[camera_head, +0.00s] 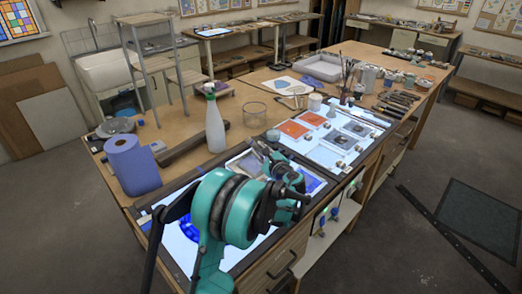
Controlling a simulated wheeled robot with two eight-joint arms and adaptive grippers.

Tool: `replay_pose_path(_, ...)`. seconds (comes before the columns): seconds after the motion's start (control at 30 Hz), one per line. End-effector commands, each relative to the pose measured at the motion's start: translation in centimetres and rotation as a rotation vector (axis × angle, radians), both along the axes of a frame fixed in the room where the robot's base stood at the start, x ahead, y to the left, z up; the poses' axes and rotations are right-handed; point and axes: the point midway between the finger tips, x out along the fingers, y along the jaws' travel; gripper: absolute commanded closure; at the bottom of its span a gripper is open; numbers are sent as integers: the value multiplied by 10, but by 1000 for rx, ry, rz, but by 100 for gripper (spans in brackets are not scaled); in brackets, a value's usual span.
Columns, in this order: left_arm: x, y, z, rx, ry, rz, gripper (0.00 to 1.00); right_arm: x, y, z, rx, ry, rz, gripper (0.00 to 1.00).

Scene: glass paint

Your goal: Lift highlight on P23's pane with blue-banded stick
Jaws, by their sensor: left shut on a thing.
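My left arm comes up from the bottom and covers much of the near light panel (175,256). My left gripper (262,151) is over the panel's far part, beside a greyish-purple pane (247,164). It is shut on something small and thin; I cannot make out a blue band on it. A blue pane (312,182) lies to the right, partly behind my arm. A round blue pattern (189,231) shows on the near panel, partly hidden. No P23 label is readable, so I cannot tell which pane it is. My right gripper is not in view.
A blue paper roll (131,167) and white spray bottle (214,128) stand left of the panels. A clear glass jar (254,115) is behind. A second light panel (325,155) with orange and grey panes lies farther right. Brushes and pots crowd the table beyond.

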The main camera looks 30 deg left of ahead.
Motion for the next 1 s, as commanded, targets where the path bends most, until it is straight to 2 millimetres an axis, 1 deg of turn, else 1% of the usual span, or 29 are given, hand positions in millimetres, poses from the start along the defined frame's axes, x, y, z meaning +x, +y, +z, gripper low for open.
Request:
replay_pose_path(0.2, -10, 3, 0, 0, 0, 0, 100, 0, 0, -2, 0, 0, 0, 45)
replay_pose_path(0.57, -10, 3, 3, 0, 0, 0, 100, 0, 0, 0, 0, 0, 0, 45)
replay_pose_path(0.67, -10, 3, 10, 0, 0, 0, 100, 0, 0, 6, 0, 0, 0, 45)
replay_pose_path(1.0, -10, 3, 46, 0, 0, 0, 100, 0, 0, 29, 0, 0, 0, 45)
